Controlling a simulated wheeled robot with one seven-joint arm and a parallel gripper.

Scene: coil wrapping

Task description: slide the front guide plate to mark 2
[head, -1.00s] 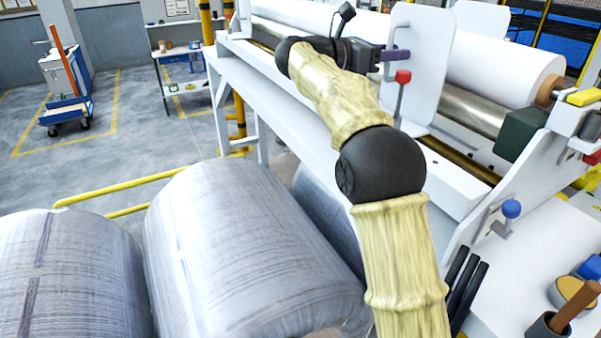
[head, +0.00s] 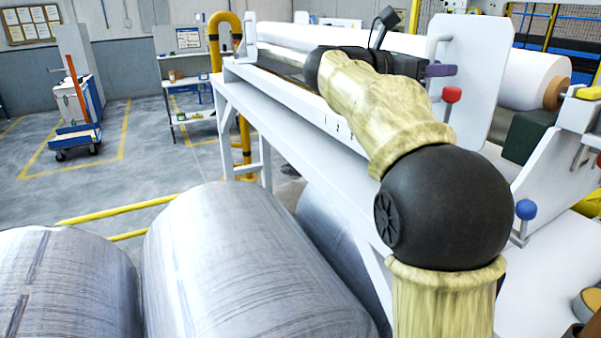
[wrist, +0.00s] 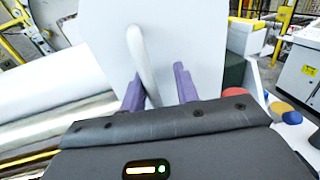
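The front guide plate, an upright white plate (head: 480,75), stands at the machine's near side in the head view. It fills the upper middle of the wrist view (wrist: 195,45). Its white bar handle (wrist: 141,60) curves down in front of it. My gripper (wrist: 159,75) is open, its two purple fingers pointing at the plate. The handle's lower part shows between the fingers, closer to the left one; I cannot tell if they touch. In the head view, one purple finger (head: 440,70) shows beside the handle (head: 436,50). Marks 1 and 2 (head: 338,128) show on the white rail, left of the plate.
A red knob (head: 451,95) stands just below the fingers. A blue knob (head: 525,209) is on the right end frame. White rolls (head: 535,78) lie behind the plate. Large wrapped coils (head: 240,265) fill the lower left. My arm hides part of the rail.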

